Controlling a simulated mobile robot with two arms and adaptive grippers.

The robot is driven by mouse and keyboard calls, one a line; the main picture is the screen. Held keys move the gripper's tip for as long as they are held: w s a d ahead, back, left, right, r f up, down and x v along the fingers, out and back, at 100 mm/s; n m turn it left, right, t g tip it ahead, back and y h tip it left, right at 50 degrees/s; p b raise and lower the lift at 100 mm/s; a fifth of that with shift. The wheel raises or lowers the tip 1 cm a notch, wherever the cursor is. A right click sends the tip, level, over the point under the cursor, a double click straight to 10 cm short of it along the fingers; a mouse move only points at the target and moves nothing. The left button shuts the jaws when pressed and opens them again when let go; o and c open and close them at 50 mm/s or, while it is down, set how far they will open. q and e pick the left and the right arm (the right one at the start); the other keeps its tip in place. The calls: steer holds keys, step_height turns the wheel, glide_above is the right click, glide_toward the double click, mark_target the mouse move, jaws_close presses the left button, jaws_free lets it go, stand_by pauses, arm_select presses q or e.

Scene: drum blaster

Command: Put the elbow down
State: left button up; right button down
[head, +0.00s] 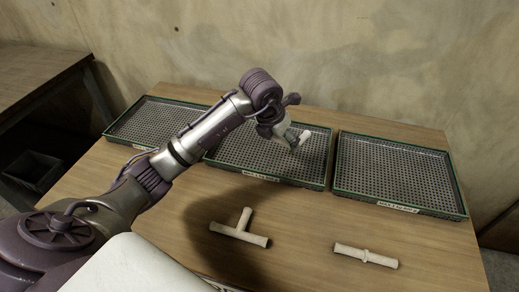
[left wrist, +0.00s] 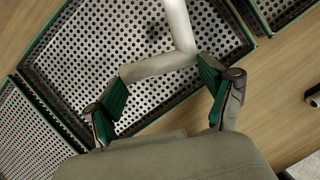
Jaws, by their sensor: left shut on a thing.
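My left gripper (head: 290,117) is above the middle tray (head: 232,157). In the left wrist view the left gripper (left wrist: 164,92) is shut on a pale elbow pipe (left wrist: 158,66), with one green-padded finger at each side. The elbow's bend shows near the right finger and its other arm points up in that view. The elbow also shows under the gripper in the head view (head: 302,138). The perforated middle tray (left wrist: 100,42) lies beneath it. I cannot tell whether the elbow touches the tray. My right gripper is not in view.
A pale T-shaped pipe (head: 240,230) and a straight pipe (head: 366,255) lie on the wooden table (head: 300,215) in front of the trays. Green-rimmed, labelled trays stand at the left (head: 150,118) and right (head: 395,168), both empty. A wall is behind the table.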

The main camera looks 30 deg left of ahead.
arm_select(q)
glide_above(265, 155)
steer(key=s, duration=0.1)
steer(key=f, duration=0.4)
steer(key=shift+s+a, duration=0.15)
steer(key=shift+s, duration=0.05)
steer(key=shift+f, duration=1.95)
steer(key=shift+f, duration=0.15)
steer(key=o, duration=1.6)
steer(key=v, duration=1.2)
steer(key=shift+s+p, duration=0.1)
steer(key=shift+p, duration=0.2)
